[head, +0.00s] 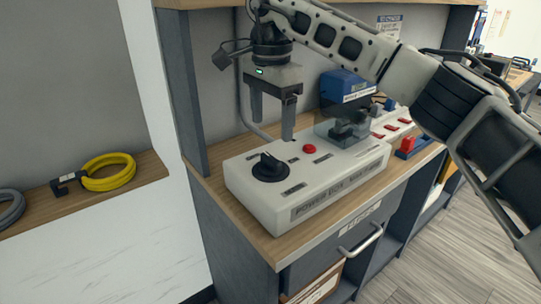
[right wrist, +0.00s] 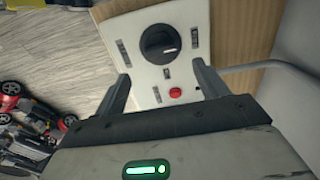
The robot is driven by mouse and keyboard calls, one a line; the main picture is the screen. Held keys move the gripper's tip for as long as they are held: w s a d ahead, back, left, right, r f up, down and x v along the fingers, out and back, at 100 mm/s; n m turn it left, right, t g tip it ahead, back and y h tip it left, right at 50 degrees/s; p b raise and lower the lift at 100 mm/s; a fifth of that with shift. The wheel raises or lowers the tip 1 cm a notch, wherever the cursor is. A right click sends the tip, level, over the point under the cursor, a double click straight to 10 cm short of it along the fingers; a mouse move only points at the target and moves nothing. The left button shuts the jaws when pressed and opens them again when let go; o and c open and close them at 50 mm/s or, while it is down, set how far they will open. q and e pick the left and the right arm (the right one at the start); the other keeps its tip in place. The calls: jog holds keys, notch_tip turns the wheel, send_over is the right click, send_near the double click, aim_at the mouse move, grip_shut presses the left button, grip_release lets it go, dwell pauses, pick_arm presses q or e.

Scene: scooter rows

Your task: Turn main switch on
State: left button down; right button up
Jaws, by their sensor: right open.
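A white power box (head: 318,186) sits on the wooden counter. Its main switch, a black rotary knob (head: 269,168), is on the left part of its top, with a red button (head: 309,149) to the right. My right gripper (head: 272,125) is open and empty, pointing down above the back of the box, apart from the knob. In the right wrist view the knob (right wrist: 160,43) lies beyond the open fingers (right wrist: 163,85), its white mark pointing to the lower right. The red button (right wrist: 175,92) shows between the fingers. My left gripper is in neither view.
A blue device (head: 343,92) with a clear cover stands behind the box's right part. A white strip with red switches (head: 391,124) is further right. A coiled yellow cable (head: 108,172) lies on the left shelf. A grey panel (head: 194,95) edges the counter's left side.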

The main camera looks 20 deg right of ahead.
aim_at(271, 158)
notch_tip(271, 158, down, 8)
jog(key=shift+c, duration=0.3)
jog(key=c, duration=0.9)
